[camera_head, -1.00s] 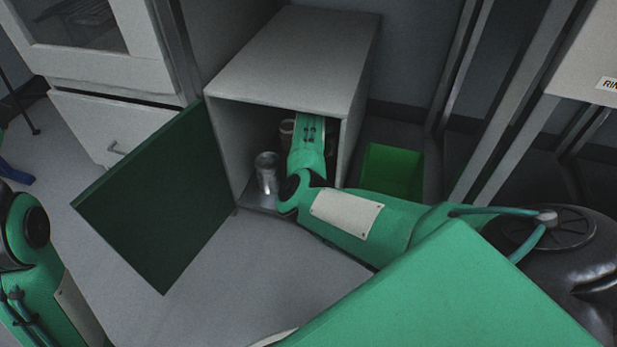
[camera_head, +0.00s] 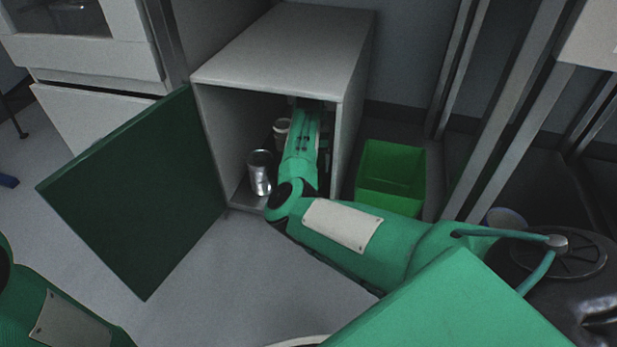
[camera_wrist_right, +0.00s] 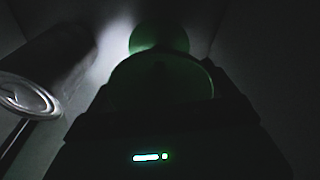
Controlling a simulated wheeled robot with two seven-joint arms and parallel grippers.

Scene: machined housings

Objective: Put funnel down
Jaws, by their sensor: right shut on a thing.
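My right arm reaches into the open grey cabinet (camera_head: 285,45); its gripper is hidden inside in the head view. In the dark right wrist view, my right gripper (camera_wrist_right: 160,100) is shut on a dim greenish rounded thing, which looks like the funnel (camera_wrist_right: 196,68). Its outline is hard to make out, and I cannot tell whether it touches the cabinet floor. A paler green round shape (camera_wrist_right: 158,37) shows just beyond it; I cannot tell whether this is part of the funnel. My left gripper is out of view.
A metal can (camera_head: 260,172) stands inside the cabinet, left of my right arm; a can also shows at left in the wrist view (camera_wrist_right: 45,70). Another container (camera_head: 281,130) stands behind. The green door (camera_head: 135,195) hangs open left. A green bin (camera_head: 392,175) stands right.

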